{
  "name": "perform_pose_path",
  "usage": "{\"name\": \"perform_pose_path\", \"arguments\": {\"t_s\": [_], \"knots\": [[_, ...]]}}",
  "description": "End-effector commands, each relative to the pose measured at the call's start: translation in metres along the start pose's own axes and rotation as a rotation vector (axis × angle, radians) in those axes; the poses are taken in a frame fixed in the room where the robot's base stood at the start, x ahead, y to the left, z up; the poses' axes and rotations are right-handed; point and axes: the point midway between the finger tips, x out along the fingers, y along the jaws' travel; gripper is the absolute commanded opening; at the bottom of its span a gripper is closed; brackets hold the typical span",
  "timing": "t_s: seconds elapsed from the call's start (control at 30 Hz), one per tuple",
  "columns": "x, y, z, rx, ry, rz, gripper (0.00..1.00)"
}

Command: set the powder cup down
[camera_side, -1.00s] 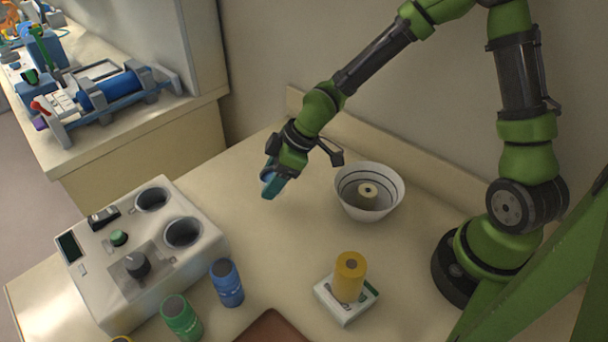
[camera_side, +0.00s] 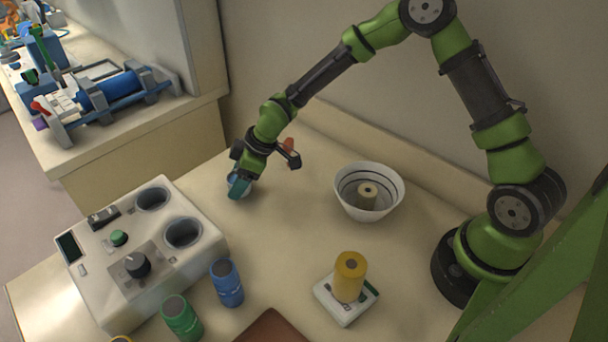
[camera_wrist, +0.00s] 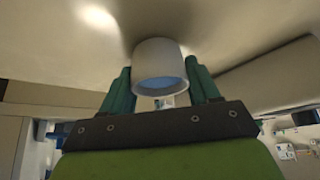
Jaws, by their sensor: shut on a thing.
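My gripper (camera_side: 240,186) is over the back-left part of the table, to the right of the white machine, with its teal fingers pointing down. In the wrist view, the fingers (camera_wrist: 160,85) are closed on both sides of a white cup (camera_wrist: 158,58) with a light blue inside. The cup shows only as a small bluish edge (camera_side: 232,180) behind the fingers in the side view. It is low, close to the table top (camera_side: 290,225); I cannot tell whether it touches it.
A white bowl with dark rings (camera_side: 368,192) holds a small beige cylinder. A yellow cylinder (camera_side: 350,275) stands on a white block. The white machine (camera_side: 140,255) has two round wells. Blue (camera_side: 227,283) and green (camera_side: 181,318) jars stand before it. The middle of the table is clear.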

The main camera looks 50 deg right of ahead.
Motion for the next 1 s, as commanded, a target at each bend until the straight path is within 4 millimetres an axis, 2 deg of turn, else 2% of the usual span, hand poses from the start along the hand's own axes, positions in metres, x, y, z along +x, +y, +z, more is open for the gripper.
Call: {"name": "perform_pose_path", "arguments": {"t_s": [0.2, 0.23, 0.37, 0.73, 0.87, 1.0], "knots": [[0.003, 0.000, 0.002, 0.000, 0.000, 0.000, 0.31], [0.002, 0.000, 0.001, 0.000, 0.001, 0.001, 0.65], [0.002, 0.000, 0.001, 0.000, 0.000, 0.000, 0.85], [-0.003, 0.001, -0.001, 0.001, 0.001, 0.001, 0.86], [-0.021, 0.002, -0.001, 0.002, 0.003, 0.004, 0.86], [-0.053, 0.003, 0.000, 0.003, 0.003, 0.006, 0.86]]}}
